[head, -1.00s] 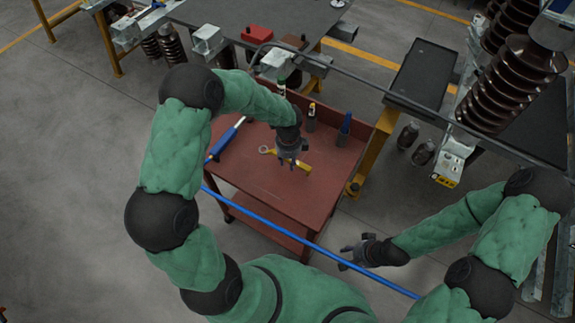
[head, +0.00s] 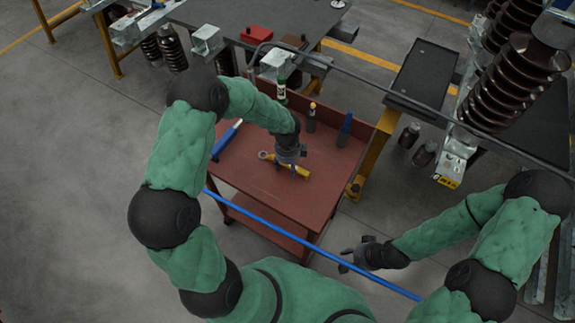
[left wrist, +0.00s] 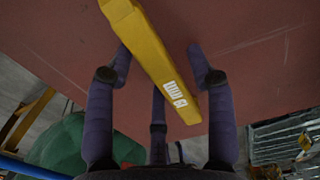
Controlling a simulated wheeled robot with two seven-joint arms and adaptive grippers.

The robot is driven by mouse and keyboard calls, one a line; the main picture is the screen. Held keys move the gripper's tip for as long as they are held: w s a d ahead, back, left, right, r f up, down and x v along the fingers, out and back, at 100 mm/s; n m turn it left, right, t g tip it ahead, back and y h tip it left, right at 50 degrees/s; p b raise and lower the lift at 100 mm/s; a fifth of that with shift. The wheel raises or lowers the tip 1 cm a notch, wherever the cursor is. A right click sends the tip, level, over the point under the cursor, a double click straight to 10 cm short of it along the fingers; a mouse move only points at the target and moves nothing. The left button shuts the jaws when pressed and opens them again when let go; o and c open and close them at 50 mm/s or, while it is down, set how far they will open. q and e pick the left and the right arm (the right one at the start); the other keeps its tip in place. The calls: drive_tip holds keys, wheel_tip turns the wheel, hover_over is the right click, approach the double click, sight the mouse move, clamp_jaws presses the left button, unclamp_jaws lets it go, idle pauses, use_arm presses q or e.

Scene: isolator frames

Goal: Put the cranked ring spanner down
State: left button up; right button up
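The cranked ring spanner (head: 301,172) is yellow and lies low over, or on, the top of the red cart (head: 312,196); I cannot tell if it touches. Its ring end points left in the head view. In the left wrist view the spanner (left wrist: 152,48) runs slantwise between the fingers. My left gripper (head: 289,166) is above it, pointing down. In the left wrist view the fingers of my left gripper (left wrist: 160,62) are spread, with a gap on the spanner's right side. My right gripper (head: 350,258) is empty and open, in front of the cart's right side.
On the cart, a blue-handled tool (head: 227,139) lies at the left. A green-and-white bottle-like item (head: 282,92), a dark yellow-topped item (head: 311,117) and a blue item (head: 345,130) stand along the back. A blue bar (head: 262,219) crosses in front. The cart's front top is clear.

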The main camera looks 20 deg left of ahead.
use_arm(q)
drive_tip(key=shift+r, duration=0.1)
use_arm(e)
drive_tip(key=shift+r, duration=0.1)
use_arm(q)
drive_tip(key=shift+r, duration=0.4)
wheel_tip(320, 180, up, 11)
drive_tip(key=p, duration=0.3)
drive_tip(key=shift+r, duration=0.15)
use_arm(e)
wheel_tip(320, 180, up, 3)
drive_tip(key=shift+r, duration=0.1)
